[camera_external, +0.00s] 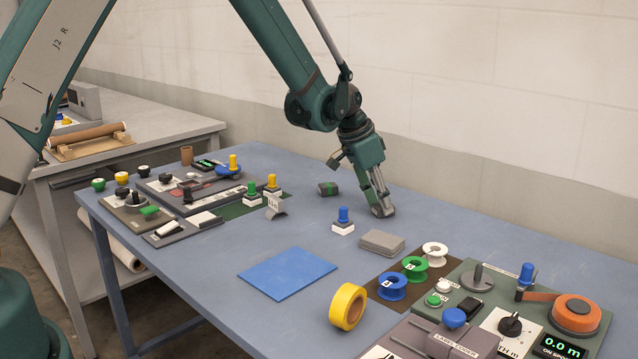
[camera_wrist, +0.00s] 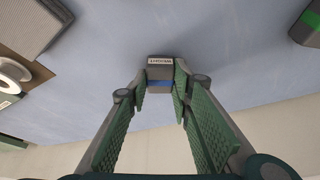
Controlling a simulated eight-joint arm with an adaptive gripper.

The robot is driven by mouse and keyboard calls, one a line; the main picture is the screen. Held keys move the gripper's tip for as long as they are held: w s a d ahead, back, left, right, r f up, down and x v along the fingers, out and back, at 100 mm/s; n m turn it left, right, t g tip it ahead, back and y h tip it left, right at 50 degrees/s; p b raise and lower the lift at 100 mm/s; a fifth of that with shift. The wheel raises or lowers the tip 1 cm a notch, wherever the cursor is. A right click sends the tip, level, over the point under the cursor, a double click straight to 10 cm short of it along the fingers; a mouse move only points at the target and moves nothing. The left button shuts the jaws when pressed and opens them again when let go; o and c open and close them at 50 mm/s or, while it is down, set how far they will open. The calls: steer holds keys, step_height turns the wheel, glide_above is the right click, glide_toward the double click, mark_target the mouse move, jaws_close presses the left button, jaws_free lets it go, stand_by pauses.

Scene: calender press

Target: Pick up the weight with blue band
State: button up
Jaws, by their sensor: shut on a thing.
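The weight with blue band (camera_wrist: 160,75) is a small dark grey block with a blue stripe and a pale label. In the wrist view it sits between the fingertips of my gripper (camera_wrist: 160,92), which is shut on it. In the external view my gripper (camera_external: 380,205) points down at the back right of the blue table, and the fingers largely hide the weight. I cannot tell whether the weight touches the table. A dark weight with a green band (camera_external: 328,188) lies apart to the left; it also shows at the top right of the wrist view (camera_wrist: 309,24).
The table (camera_external: 215,270) has free room around a flat blue sheet (camera_external: 287,273). A grey stack of plates (camera_external: 382,242) lies in front of my gripper. Spools (camera_external: 415,268), a yellow roll (camera_external: 347,307) and control panels stand at the right. More panels (camera_external: 190,190) stand at the left.

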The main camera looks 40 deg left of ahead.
steer(key=shift+r, duration=0.1)
step_height(320, 180, up, 10)
stand_by(0.6)
stand_by(0.6)
